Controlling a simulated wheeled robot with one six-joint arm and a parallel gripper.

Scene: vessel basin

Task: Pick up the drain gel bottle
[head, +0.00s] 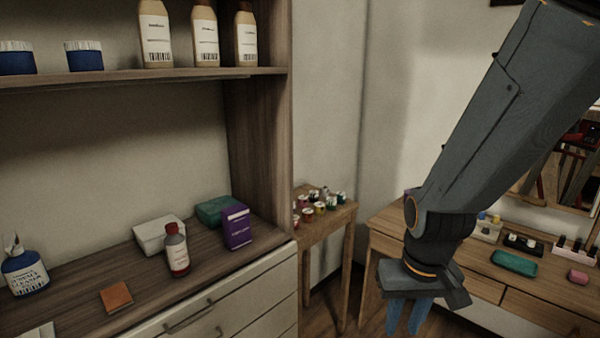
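My gripper (404,325) is at the lower right, well to the right of this bottle and in front of the desk. It points down. Its blue fingers look apart with nothing visible between them; the tips are near the bottom edge of the picture.
Near the bottle are a white box (155,236), a purple box (237,227), a green case (214,209), an orange block (116,297) and a cleaner bottle (25,274). Cream bottles (205,38) stand on the shelf above. A small table (318,226) stands between cabinet and desk (385,240).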

